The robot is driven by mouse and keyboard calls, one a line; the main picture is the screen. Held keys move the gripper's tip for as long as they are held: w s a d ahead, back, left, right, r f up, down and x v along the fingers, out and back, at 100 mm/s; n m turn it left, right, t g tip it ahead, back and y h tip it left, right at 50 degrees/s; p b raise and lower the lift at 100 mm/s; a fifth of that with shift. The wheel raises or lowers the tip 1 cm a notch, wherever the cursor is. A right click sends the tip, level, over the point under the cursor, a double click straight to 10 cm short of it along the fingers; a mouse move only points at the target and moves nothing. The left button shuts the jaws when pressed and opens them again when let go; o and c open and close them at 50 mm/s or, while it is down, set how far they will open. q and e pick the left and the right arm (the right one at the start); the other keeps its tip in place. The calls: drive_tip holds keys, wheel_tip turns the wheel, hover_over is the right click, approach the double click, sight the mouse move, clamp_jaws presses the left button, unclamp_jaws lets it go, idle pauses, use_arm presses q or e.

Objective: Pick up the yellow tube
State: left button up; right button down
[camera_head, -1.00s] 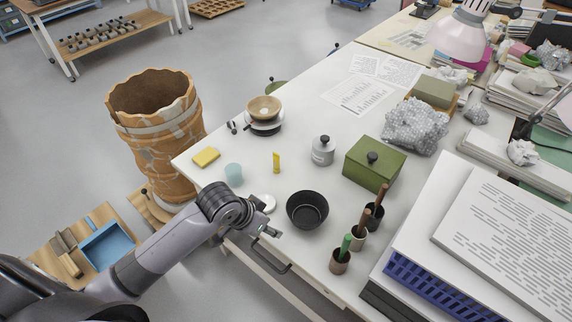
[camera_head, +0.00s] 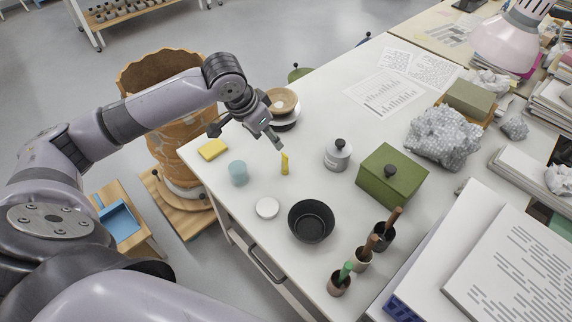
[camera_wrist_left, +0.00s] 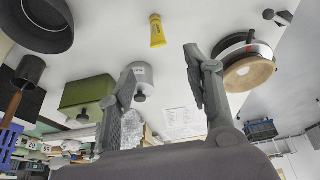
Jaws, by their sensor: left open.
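The yellow tube (camera_head: 285,163) stands on the white table, between the pale blue cup (camera_head: 238,172) and the grey lidded canister (camera_head: 337,154). My left gripper (camera_head: 274,143) is open and empty, above the table and just behind the tube in the head view. In the left wrist view the tube (camera_wrist_left: 157,31) shows beyond the two spread fingers (camera_wrist_left: 160,75), apart from both of them. My right gripper is not in view.
Close around stand a black bowl (camera_head: 311,221), a white round lid (camera_head: 267,208), a yellow sponge (camera_head: 213,149), a green box (camera_head: 391,177) and stacked bowls (camera_head: 283,102). Pots with brushes (camera_head: 340,280) stand near the front edge. The table right before the tube is clear.

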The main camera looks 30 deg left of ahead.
sight(284, 155)
use_arm(q)
drive_tip(key=x, duration=0.7)
drive_tip(key=shift+w+d+f, duration=0.1)
drive_tip(key=shift+w+f, duration=0.1)
drive_tip(key=shift+f, duration=0.05)
drive_tip(key=shift+d+p+x, duration=0.2)
drive_tip(key=shift+p+x, duration=0.2)
drive_tip(key=shift+x, duration=2.35)
drive_tip(key=c, duration=1.1)
